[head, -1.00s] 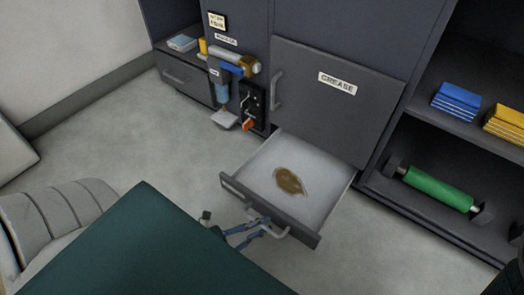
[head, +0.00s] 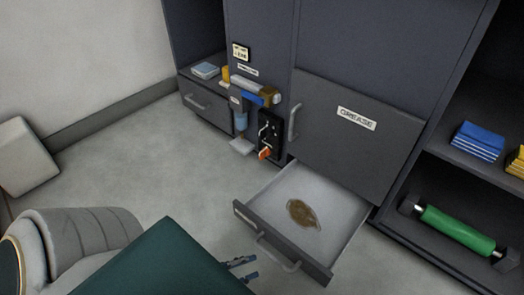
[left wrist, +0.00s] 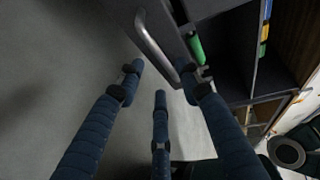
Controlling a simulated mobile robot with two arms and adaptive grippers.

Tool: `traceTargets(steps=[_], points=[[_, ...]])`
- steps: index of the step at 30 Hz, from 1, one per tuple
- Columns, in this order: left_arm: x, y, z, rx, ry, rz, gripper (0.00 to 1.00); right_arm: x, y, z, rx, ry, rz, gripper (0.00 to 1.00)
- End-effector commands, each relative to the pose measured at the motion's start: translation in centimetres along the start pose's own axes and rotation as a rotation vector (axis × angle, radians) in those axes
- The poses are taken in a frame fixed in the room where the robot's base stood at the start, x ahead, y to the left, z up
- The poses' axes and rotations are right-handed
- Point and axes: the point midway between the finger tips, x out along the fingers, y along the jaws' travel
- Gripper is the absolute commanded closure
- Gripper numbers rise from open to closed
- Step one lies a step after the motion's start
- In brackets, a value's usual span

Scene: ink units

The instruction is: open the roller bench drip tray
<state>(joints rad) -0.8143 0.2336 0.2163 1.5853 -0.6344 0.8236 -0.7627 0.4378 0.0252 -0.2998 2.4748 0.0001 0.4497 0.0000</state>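The drip tray (head: 335,208) is a grey drawer under the panel labelled GREASE, and it stands pulled out. A brown stain (head: 302,213) lies on its pale floor. Its bar handle (head: 287,265) is on the front; a handle (left wrist: 155,42) also shows in the left wrist view, beyond the fingertips. My left gripper (head: 243,268), with blue fingers, is just left of the handle and apart from it. In the left wrist view the fingers (left wrist: 162,72) are spread and hold nothing. My right gripper is not in view.
A green roller (head: 455,224) lies on the right lower shelf, below blue cloths (head: 478,140). A closed drawer (head: 208,108) is at the left. A dispenser with an orange-tipped lever (head: 265,153) is on the cabinet. Bare floor (head: 150,165) lies left of the tray.

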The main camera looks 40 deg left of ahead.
Motion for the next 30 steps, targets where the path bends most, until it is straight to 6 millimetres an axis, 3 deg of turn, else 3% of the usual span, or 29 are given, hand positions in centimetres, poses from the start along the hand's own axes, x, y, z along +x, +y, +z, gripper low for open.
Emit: traceTargets(steps=[3,9,27,30], points=[[-2.0,0.0,0.0,-0.001,0.000,0.002,0.64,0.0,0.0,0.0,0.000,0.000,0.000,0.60],[-3.5,0.0,0.0,0.000,0.001,-0.001,0.64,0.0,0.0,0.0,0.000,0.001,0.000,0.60],[-3.5,-0.1,0.0,0.000,0.001,-0.002,0.64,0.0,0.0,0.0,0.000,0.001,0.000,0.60],[-2.9,-1.3,-0.2,-0.013,0.006,-0.026,0.64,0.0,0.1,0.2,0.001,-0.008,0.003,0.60]])
